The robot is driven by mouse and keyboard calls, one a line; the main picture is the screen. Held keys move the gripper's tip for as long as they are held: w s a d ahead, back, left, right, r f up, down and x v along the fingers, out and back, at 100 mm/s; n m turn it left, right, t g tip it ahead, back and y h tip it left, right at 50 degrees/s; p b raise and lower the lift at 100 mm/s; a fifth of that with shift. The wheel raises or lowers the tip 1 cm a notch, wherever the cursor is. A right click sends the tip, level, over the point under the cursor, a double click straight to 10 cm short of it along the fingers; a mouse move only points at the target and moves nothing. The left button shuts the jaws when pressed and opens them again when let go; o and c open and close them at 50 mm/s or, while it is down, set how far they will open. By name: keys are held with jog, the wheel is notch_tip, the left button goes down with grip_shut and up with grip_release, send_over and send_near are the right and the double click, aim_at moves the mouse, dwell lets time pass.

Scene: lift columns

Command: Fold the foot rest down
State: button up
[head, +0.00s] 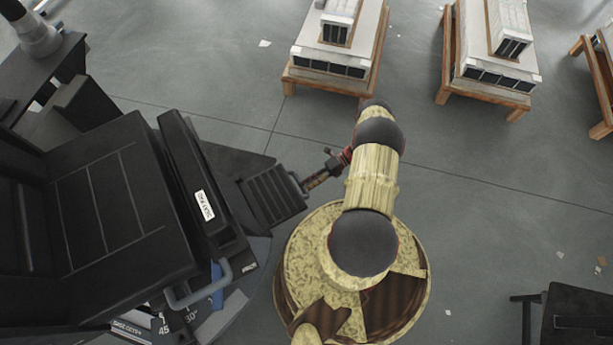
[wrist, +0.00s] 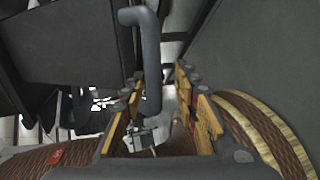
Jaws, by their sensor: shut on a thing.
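A black chair-like unit (head: 95,200) fills the left of the head view. A black ribbed plate (head: 272,197), which looks like the foot rest, sticks out from its right side at an angle. My gripper (head: 308,183) is at the plate's outer right end. In the wrist view, my gripper (wrist: 160,115) has a finger on each side of a bent grey bar (wrist: 148,60) and is shut on it. The bar's lower end is partly hidden between the fingers. I cannot tell exactly how the bar joins the plate.
A grey-blue handle (head: 198,288) sits at the unit's lower front. A labelled black panel (head: 190,175) stands beside the seat. Wooden stands (head: 338,82) (head: 510,105) carry white models at the back. The floor (head: 500,220) to the right is mostly clear.

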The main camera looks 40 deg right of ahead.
jog(key=o, duration=0.4)
jog(key=shift+a+f, duration=0.2)
jog(key=shift+f, duration=0.05)
jog(key=shift+c, duration=0.2)
jog(key=shift+d+r, duration=0.15)
jog(key=v, duration=1.1)
jog(key=shift+d, duration=0.4)
jog(key=shift+r, duration=0.1)
